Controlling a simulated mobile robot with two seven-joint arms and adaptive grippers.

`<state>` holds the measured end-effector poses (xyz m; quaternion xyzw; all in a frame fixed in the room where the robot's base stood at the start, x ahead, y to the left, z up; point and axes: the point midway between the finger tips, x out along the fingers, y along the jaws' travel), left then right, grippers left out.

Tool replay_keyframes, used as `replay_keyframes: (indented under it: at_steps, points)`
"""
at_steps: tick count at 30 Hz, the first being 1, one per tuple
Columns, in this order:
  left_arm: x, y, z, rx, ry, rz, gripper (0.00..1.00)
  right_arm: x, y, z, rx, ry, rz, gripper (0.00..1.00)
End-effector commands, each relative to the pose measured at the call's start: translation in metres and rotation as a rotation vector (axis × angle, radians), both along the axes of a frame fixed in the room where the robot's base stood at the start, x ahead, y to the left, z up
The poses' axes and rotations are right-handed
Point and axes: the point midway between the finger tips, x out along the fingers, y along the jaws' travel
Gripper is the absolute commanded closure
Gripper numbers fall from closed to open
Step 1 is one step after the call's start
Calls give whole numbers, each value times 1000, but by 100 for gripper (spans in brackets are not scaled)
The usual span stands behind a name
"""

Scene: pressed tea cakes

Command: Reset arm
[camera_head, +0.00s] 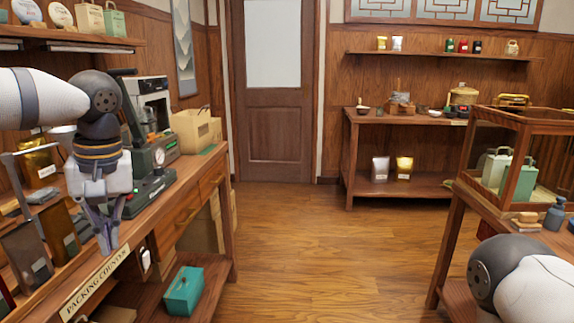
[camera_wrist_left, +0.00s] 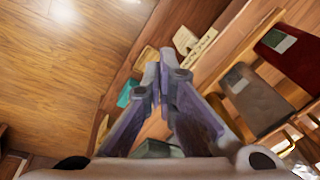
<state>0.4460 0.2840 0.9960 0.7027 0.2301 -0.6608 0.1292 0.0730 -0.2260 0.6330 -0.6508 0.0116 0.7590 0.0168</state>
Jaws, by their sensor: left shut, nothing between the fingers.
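My left gripper (camera_head: 107,243) hangs pointing down at the front edge of the packing counter (camera_head: 185,190), close to its label sign (camera_head: 97,283). Its fingers are shut with nothing between them. In the left wrist view the fingertips (camera_wrist_left: 161,72) meet, with the counter edge and floor beyond them. On my right side, only a rounded white and dark arm part (camera_head: 520,280) shows at the bottom right of the head view. My right gripper is out of the frame.
Dark packets (camera_head: 27,252) stand in a rack left of my gripper. A teal box (camera_head: 184,290) lies on the lower shelf. A glass case (camera_head: 540,150) stands right. The middle floor (camera_head: 300,240) is clear.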

Motion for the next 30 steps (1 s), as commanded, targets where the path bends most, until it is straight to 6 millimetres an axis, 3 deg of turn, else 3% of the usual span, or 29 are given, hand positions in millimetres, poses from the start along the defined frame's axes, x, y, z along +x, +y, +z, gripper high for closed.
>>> replay_keyframes:
  at_steps: [1, 5, 8, 9, 11, 12, 14, 15, 18, 22, 25, 30]
  points:
    - [1, 9, -42, 142, 6, 21, 100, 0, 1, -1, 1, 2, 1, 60]
    - [4, 32, -140, 474, -154, -9, 100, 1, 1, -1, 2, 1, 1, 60]
    - [-16, 19, -222, 524, -302, -179, 100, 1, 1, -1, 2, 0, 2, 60]
    - [-34, 6, -253, 482, -334, -255, 100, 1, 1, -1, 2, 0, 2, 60]
    - [-71, -12, -294, 386, -337, -349, 100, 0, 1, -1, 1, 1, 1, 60]
    - [-100, -24, -317, 309, -313, -398, 100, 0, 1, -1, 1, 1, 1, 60]
    - [-151, -39, -344, 193, -250, -451, 100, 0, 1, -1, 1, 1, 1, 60]
    - [-186, -47, -357, 119, -193, -473, 100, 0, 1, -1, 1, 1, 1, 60]
    - [-270, -59, -371, -32, -32, -491, 100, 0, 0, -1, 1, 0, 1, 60]
    - [-344, -63, -368, -143, 136, -478, 100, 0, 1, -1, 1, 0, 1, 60]
    - [-370, -64, -363, -177, 200, -467, 100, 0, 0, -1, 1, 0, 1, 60]
    - [-375, -64, -362, -185, 213, -462, 100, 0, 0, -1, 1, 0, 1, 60]
